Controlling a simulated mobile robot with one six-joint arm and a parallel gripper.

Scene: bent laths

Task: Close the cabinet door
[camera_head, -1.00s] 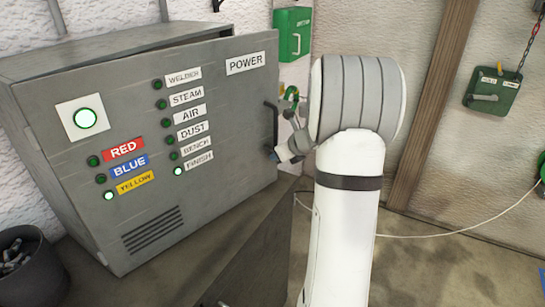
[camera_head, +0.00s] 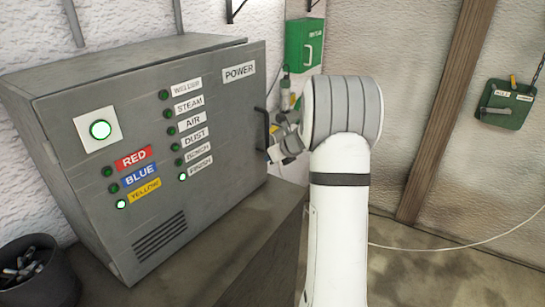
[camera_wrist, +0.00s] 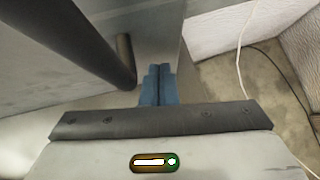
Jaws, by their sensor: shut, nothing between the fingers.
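The grey cabinet (camera_head: 120,62) stands at the left in the head view. Its labelled door (camera_head: 215,130) faces me, with a narrow dark gap along the top near the right corner, so it looks slightly ajar. The dark bar handle (camera_head: 262,127) is at the door's right edge; it also shows in the wrist view (camera_wrist: 124,58). My gripper (camera_head: 272,156) is beside the handle, partly hidden behind my wrist. In the wrist view its blue fingertips (camera_wrist: 159,84) are together and empty, just right of the handle. I cannot tell whether they touch the door.
The cabinet stands on a dark bench (camera_head: 250,245). A dark pot of small parts (camera_head: 35,275) is at the lower left. A green box (camera_head: 304,45) hangs behind my gripper, and another green box (camera_head: 507,103) hangs at the right. A pale cable crosses the floor.

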